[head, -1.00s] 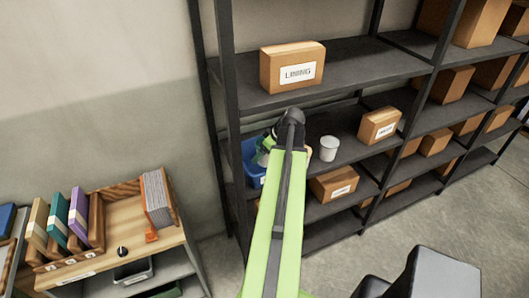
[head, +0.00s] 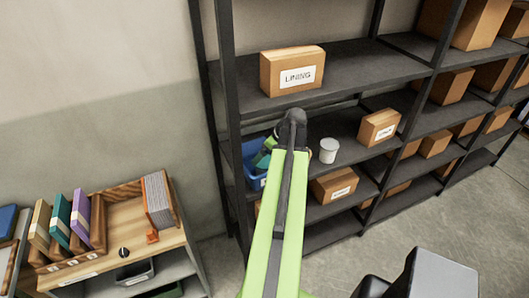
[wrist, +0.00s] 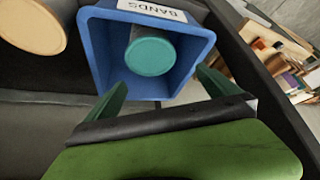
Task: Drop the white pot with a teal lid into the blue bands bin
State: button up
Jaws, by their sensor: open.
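The blue bin (wrist: 91,48) with a "BANDS" label shows in the wrist view, seen from above. The pot with a teal lid (wrist: 150,56) lies inside it, its lid facing the camera and its pale body (wrist: 147,33) partly visible. My gripper (wrist: 161,82) is open at the bin's near rim, its green fingers spread apart and not touching the pot. In the head view the blue bin (head: 251,180) stands on the middle shelf, partly hidden by my arm, and the pot cannot be made out clearly.
A white pot (head: 328,151) stands on the same shelf, right of my arm. Cardboard boxes, one marked "LINING" (head: 292,70), sit on the shelves. Dark shelf posts (head: 229,110) stand close by the bin. A wooden desk unit (head: 130,240) with folders is at the left.

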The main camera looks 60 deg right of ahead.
jog(key=p+v, duration=0.4)
jog(key=v, duration=0.2)
jog(key=shift+s+r, duration=0.15)
jog(key=shift+r, duration=0.05)
